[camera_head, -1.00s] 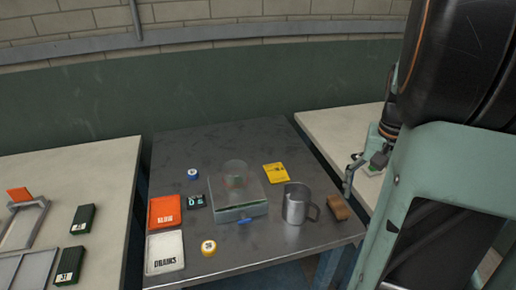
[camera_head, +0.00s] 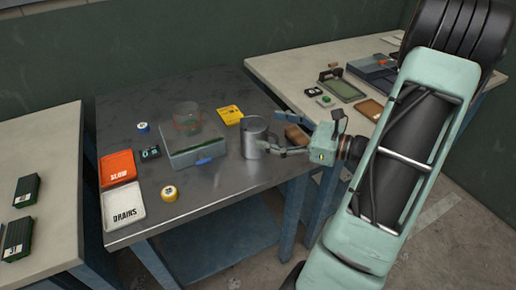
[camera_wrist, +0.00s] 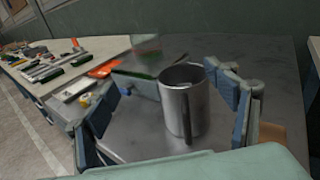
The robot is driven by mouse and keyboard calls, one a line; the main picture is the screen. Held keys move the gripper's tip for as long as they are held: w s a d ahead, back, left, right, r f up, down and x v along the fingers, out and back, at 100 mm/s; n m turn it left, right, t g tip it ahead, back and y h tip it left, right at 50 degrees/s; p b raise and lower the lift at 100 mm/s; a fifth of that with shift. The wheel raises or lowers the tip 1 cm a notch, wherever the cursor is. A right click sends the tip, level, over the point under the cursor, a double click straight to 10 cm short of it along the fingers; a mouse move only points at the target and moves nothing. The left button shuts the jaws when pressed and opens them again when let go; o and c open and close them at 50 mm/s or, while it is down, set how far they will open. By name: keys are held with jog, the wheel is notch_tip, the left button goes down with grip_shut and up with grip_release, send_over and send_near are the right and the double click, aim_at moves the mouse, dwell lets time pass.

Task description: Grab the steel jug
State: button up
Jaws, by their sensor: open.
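The steel jug (camera_head: 253,138) stands upright near the right side of the dark metal table (camera_head: 225,185). In the wrist view the jug (camera_wrist: 182,108) is in the middle, its handle facing the camera. My gripper (camera_head: 277,132) is open and comes in from the right, its fingertips close to the jug's right side. In the wrist view one finger of my gripper (camera_wrist: 166,98) is left of the jug and the other right of it. I cannot tell whether either finger touches it.
A clear-lidded box (camera_head: 195,150) stands left of the jug. A brown block (camera_head: 297,134) lies right of it, near my fingers. A yellow card (camera_head: 230,115), an orange tray (camera_head: 116,168) and a white tray (camera_head: 124,206) are also on the table. Side tables flank it.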

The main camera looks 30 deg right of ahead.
jog(key=d+f, duration=0.1)
jog(key=f, duration=0.1)
jog(key=f+m+t+b, duration=0.1)
jog(key=f, duration=0.2)
jog(key=d+f+m, duration=0.1)
jog(key=f, duration=0.2)
jog(key=shift+w+d+t+h+b, duration=0.15)
jog(key=shift+d+t+h+b, duration=0.15)
jog(key=shift+t+h, duration=0.1)
jog(key=shift+x, duration=3.75)
jog(key=c, duration=1.7)
